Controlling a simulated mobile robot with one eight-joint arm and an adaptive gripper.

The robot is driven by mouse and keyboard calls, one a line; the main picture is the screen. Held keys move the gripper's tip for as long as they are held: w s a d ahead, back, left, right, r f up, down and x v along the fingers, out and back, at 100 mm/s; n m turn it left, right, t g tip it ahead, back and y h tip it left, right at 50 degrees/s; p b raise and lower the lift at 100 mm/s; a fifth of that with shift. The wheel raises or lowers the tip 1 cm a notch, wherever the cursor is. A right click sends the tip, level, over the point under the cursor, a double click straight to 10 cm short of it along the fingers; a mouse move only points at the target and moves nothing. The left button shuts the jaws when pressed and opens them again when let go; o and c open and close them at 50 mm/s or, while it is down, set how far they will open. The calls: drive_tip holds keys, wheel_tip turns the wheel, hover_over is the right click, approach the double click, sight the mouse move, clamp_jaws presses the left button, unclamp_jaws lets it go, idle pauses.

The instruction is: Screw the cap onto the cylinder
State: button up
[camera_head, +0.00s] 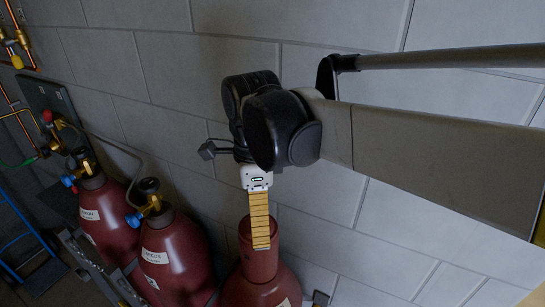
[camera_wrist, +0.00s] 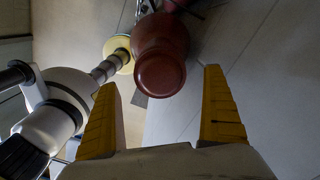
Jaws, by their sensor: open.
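The red cylinder (camera_head: 258,294) stands at the bottom centre of the head view, its lower part cut off by the frame. A narrower red cap (camera_head: 245,232) shows at its top, partly hidden behind my fingers; I cannot tell how it is seated. My gripper (camera_head: 261,246) points down with yellow fingers, and from this side one finger overlaps the cap. In the wrist view my gripper (camera_wrist: 163,85) is open, with nothing clasped. A rounded red form (camera_wrist: 160,45) shows beyond and between the fingertips, apart from them; cap and cylinder are hard to separate there.
Two red cylinders with valves and blue fittings, the left one (camera_head: 100,215) and the middle one (camera_head: 172,255), stand to the left behind a metal rail (camera_head: 95,270). A grey block wall (camera_head: 240,60) runs close behind. A blue hand truck (camera_head: 20,235) is at far left.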

drive_tip(key=shift+r, duration=0.25)
drive_tip(key=shift+r+n+p, duration=0.3)
drive_tip(key=shift+r+p, duration=0.1)
drive_tip(key=shift+p, duration=0.1)
wheel_tip(320, 180, up, 4)
drive_tip(key=n+p, duration=0.1)
drive_tip(key=p, duration=0.1)
drive_tip(key=n+p, duration=0.3)
drive_tip(key=p, duration=0.2)
drive_tip(key=shift+r+n, duration=0.25)
drive_tip(key=shift+n, duration=0.15)
drive_tip(key=shift+r+n+p, duration=0.4)
drive_tip(key=shift+n+p, duration=0.4)
drive_tip(key=shift+n, duration=0.4)
drive_tip(key=shift+f, duration=0.2)
wheel_tip(320, 180, down, 13)
drive_tip(key=b, duration=0.9)
drive_tip(key=shift+b, duration=0.35)
